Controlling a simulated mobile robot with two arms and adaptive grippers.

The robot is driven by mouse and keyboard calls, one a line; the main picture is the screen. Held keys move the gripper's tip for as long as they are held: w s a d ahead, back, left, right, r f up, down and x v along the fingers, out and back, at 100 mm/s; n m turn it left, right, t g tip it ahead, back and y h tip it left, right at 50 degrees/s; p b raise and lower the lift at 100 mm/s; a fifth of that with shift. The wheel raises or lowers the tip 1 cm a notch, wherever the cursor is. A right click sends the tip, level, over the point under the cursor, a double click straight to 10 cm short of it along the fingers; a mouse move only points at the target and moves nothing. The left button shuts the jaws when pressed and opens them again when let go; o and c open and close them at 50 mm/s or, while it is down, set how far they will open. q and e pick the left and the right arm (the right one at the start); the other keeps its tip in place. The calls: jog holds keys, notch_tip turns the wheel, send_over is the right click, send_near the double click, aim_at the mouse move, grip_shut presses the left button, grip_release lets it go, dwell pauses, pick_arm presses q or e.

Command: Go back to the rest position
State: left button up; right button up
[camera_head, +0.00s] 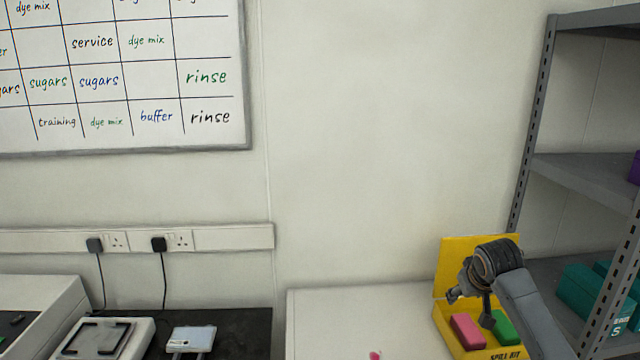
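My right arm comes in from the lower right, with its dark wrist above the yellow spill kit box (448,270). My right gripper (470,307) points down and to the left, its two fingers spread apart with nothing visible between them. It appears in front of or over the box; I cannot tell how high above it is. My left gripper is not in view.
A pink block (467,331) and a green block (504,327) lie in the box, on a white bench (340,320). A grey shelf rack (585,170) with teal boxes (585,290) stands at right. Devices (100,338) stand at lower left.

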jog(key=s+a+f+n+g+y, duration=0.1)
jog(key=s+a+f, duration=0.5)
jog(key=s+f, duration=0.35)
jog(key=s+a+f+n+g+y, duration=0.1)
jog(key=s+a+f, duration=0.6)
jog(key=s, duration=0.4)
jog(key=s+f+m+g, duration=0.1)
jog(key=s+f, duration=0.1)
jog(key=s, duration=2.2)
notch_tip(320, 180, down, 29)
jog(key=s+g+b, duration=0.2)
pick_arm(q)
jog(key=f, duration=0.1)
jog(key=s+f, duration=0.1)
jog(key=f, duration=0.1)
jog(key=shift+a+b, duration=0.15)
jog(key=shift+b, duration=0.25)
pick_arm(e)
jog(key=s+d+f, duration=0.2)
jog(key=s+f, duration=1.3)
jog(key=s, duration=0.1)
jog(key=shift+d+f+g, duration=0.2)
jog(key=shift+d+g, duration=0.1)
jog(key=shift+g, duration=0.1)
